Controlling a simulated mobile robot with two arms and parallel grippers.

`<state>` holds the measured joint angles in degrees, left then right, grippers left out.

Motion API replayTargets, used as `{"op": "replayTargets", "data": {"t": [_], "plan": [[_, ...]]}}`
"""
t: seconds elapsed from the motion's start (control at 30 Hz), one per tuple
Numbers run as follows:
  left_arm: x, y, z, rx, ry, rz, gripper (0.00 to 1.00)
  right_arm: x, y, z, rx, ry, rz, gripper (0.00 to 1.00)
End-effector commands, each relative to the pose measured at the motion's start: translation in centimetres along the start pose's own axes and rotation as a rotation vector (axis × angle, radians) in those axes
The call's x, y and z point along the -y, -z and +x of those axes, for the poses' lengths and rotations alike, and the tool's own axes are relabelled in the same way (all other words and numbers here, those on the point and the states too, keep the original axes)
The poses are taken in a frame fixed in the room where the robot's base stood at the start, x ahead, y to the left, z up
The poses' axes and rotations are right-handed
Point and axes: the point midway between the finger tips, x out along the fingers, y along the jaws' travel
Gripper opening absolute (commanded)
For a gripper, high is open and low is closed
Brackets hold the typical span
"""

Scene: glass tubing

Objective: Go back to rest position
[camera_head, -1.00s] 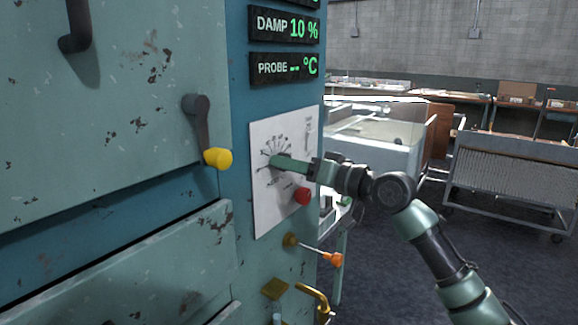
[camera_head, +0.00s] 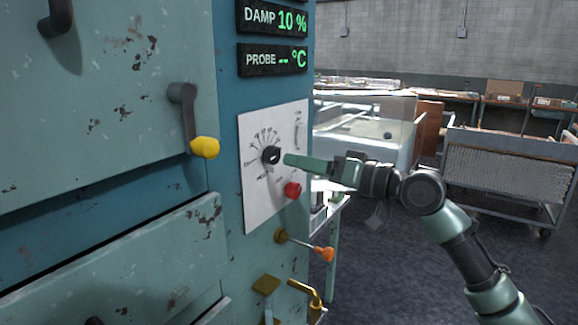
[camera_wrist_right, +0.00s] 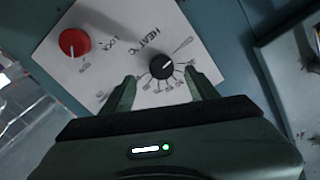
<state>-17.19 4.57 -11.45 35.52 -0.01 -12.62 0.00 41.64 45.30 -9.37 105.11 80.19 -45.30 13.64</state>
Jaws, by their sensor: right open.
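My right gripper (camera_head: 287,160) is in front of the white dial plate on the teal cabinet, just right of the black heat knob (camera_head: 271,156). In the right wrist view, its two fingers (camera_wrist_right: 163,88) are open and apart, with the black knob (camera_wrist_right: 161,66) showing between and beyond them. The fingers hold nothing. From the head view I see clear space between the fingertips and the knob. My left gripper is not in view.
The red knob (camera_head: 292,189) sits low on the dial plate (camera_head: 258,205). A lever with an orange tip (camera_head: 326,253) and brass fittings (camera_head: 305,290) stick out below. A yellow-tipped handle (camera_head: 204,147) juts out at left. Open floor and a cart (camera_head: 500,170) lie to the right.

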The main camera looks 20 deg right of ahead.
Motion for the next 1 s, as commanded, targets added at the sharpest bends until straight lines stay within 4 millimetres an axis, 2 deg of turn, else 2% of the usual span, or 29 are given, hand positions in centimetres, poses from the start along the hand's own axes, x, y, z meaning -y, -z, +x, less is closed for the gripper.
{"op": "replayTargets", "data": {"t": [0.17, 0.57, 0.67, 0.77, 0.83, 0.87, 1.0], "plan": [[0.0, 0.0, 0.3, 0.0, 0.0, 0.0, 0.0, 0.0, -0.1, -1.2, 0.001, 0.0, -0.001, 0.59], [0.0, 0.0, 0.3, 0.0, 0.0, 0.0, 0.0, 0.1, 0.0, -1.2, 0.0, 0.001, 0.0, 0.59], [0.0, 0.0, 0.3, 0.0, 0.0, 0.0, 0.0, -0.1, -0.8, -1.0, 0.013, -0.004, -0.003, 0.59], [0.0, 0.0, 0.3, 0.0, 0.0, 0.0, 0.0, -0.7, -4.2, -0.4, 0.064, -0.025, -0.015, 0.59], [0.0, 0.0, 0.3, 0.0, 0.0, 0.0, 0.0, -1.4, -8.2, 0.1, 0.125, -0.052, -0.032, 0.59], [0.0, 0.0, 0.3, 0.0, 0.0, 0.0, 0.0, -1.8, -10.2, 0.2, 0.156, -0.067, -0.042, 0.59], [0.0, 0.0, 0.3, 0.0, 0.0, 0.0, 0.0, -3.1, -21.0, -0.4, 0.32, -0.145, -0.092, 0.59]]}}
